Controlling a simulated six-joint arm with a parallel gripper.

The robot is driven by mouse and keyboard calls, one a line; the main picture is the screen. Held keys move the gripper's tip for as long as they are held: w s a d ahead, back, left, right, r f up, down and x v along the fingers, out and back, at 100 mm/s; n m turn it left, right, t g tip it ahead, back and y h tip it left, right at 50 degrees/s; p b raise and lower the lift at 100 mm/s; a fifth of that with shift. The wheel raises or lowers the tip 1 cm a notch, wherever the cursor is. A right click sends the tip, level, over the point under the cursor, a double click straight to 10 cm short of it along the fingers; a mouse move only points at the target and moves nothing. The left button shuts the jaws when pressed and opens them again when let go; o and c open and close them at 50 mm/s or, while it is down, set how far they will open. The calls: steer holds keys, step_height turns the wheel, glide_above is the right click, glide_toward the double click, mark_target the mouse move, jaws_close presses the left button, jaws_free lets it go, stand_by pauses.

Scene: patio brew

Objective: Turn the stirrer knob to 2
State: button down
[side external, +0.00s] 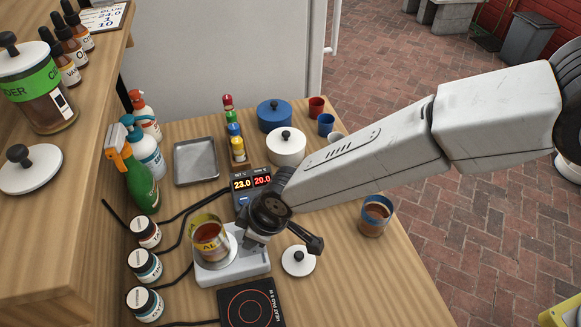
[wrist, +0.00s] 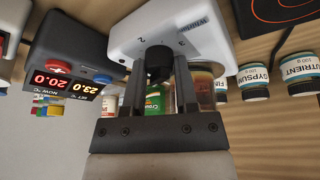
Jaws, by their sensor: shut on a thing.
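The white stirrer (side external: 232,270) stands on the wooden table in the side view, with a jar of brown liquid (side external: 209,243) on its plate. The stirrer's white body (wrist: 190,32) also fills the upper middle of the wrist view. Its black knob (wrist: 158,62) sits between the fingertips of my gripper (wrist: 157,82), which is shut on it. A small printed mark that looks like a 2 shows just above the knob. The knob's pointer and exact setting cannot be made out. In the side view my gripper (side external: 258,236) is low beside the stirrer and hides the knob.
A temperature display (side external: 251,183) reading 23.0 and 20.0 stands close behind my gripper. A white lid (side external: 298,261) and a black heat pad (side external: 251,304) lie nearby. Small labelled jars (side external: 145,266) and spray bottles (side external: 141,178) line the left. A blue-rimmed cup (side external: 375,217) stands right.

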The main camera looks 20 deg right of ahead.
steer(key=shift+a+m+t+h, duration=0.1)
steer(key=shift+m+t+h, duration=0.4)
steer(key=shift+m, duration=1.3)
steer(key=shift+m+t+h, duration=0.3)
steer(key=shift+m+h, duration=0.3)
steer(key=shift+m, duration=1.3)
steer(key=m+h, duration=0.1)
steer(key=m, duration=0.2)
steer(key=m+h, duration=0.1)
steer(key=m, duration=0.2)
steer(key=shift+a+m+h, duration=0.15)
steer(key=shift+m+h, duration=0.25)
steer(key=shift+c, duration=1.9)
jaws_free()
steer(key=shift+s+r, duration=0.1)
steer(key=shift+r, duration=0.05)
steer(key=d+v, duration=0.1)
steer(key=v, duration=0.6)
steer(key=shift+a+r, duration=0.3)
steer(key=shift+a, duration=0.25)
